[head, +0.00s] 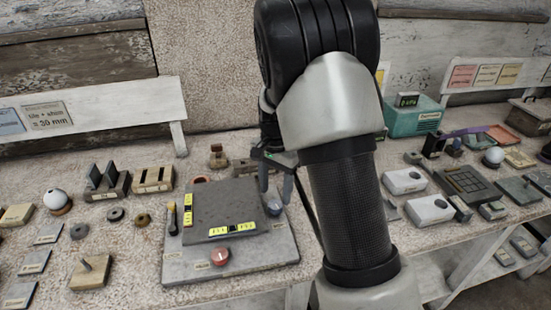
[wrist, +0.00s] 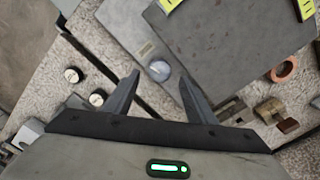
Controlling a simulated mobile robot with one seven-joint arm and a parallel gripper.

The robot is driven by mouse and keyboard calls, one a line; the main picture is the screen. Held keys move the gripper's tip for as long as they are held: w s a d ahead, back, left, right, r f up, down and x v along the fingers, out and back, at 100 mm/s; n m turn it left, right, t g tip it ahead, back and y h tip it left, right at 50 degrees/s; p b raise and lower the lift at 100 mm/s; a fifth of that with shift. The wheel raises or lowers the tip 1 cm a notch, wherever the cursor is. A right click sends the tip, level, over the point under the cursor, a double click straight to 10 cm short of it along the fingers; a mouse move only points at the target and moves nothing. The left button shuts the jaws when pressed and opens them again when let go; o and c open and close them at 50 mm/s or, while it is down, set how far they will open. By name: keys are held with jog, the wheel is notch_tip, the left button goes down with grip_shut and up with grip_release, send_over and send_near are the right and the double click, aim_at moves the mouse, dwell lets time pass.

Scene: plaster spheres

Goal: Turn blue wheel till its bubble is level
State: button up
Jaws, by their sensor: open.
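The blue wheel (head: 273,206) is a small grey-blue knob at the right side of the light base plate (head: 285,252); in the wrist view the wheel (wrist: 159,71) lies between my fingertips in the picture. My gripper (head: 274,188) is open around or just above it; I cannot tell whether it touches. A darker tilting plate (head: 215,198) carries two yellow bubble vials, one at its left edge (head: 188,210) and one at its front edge (head: 233,229). Their bubbles are too small to read exactly. A red wheel (head: 220,256) sits at the front of the base plate.
Slotted blocks (head: 107,181), a white ball (head: 57,199) and washers (head: 115,214) stand to the left. White boxes (head: 404,181) and a teal gauge box (head: 413,117) stand to the right. My arm hides the bench right of the base plate.

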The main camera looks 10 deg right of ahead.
aim_at(275, 203)
notch_tip(275, 203, up, 13)
jog(key=p, duration=0.1)
jog(key=shift+r, duration=0.1)
jog(key=s+r+n+t+p, duration=0.3)
jog(key=s+r+n+p, duration=0.15)
jog(key=s+r, duration=0.8)
jog(key=s+r+n+t+p, duration=0.2)
jog(key=s+n, duration=0.3)
jog(key=s, duration=0.7)
jog(key=shift+s+r+t+p, duration=0.3)
jog(key=shift+r+p, duration=0.2)
jog(key=shift+r, duration=0.15)
jog(key=shift+d+n, duration=0.1)
jog(key=shift+n, duration=0.15)
